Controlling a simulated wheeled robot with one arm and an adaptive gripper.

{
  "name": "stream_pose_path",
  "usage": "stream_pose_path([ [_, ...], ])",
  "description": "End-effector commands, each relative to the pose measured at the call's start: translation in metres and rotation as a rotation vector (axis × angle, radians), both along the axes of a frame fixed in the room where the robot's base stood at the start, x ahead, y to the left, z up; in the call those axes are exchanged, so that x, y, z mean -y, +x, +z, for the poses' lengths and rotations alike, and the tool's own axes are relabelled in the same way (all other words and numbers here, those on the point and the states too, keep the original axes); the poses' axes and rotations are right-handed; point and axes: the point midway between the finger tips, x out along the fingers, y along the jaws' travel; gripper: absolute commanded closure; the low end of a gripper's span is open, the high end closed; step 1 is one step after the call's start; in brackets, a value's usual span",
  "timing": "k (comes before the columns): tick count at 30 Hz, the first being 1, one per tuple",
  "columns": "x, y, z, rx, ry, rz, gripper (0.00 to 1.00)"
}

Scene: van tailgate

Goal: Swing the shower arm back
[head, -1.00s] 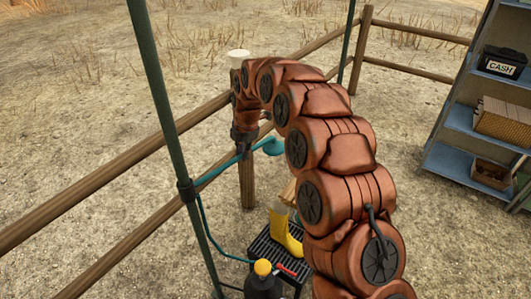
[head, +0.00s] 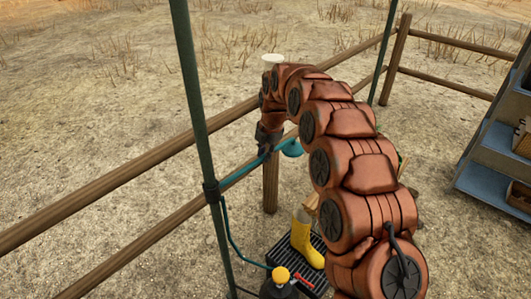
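The teal shower arm (head: 240,174) reaches right and away from a dark clamp (head: 211,191) on the green pole (head: 196,110). Its round teal shower head (head: 291,148) is at the far end. My copper-coloured arm arches over from the right. My gripper (head: 267,147) points down at the shower arm near the shower head and seems to touch or straddle it. The fingers are small and dark here, so I cannot tell whether they are closed on it. A teal hose (head: 229,236) hangs from the clamp.
A yellow boot (head: 306,240) stands on a black slatted grate (head: 318,260) below. A sprayer with a yellow cap (head: 281,274) stands at the pole's foot. A wooden fence (head: 100,187) runs behind the shower arm. Blue shelves (head: 490,178) stand at the right edge.

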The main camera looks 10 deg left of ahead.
Motion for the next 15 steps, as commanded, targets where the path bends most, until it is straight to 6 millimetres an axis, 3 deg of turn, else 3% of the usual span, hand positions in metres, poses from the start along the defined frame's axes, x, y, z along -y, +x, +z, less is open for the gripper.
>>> stream_pose_path([
  [6, 0.0004, 0.0002, 0.0002, 0.001, -0.001, 0.0, 0.57],
  [15, 0.0005, 0.0003, 0.0011, 0.001, -0.001, 0.0, 0.57],
])
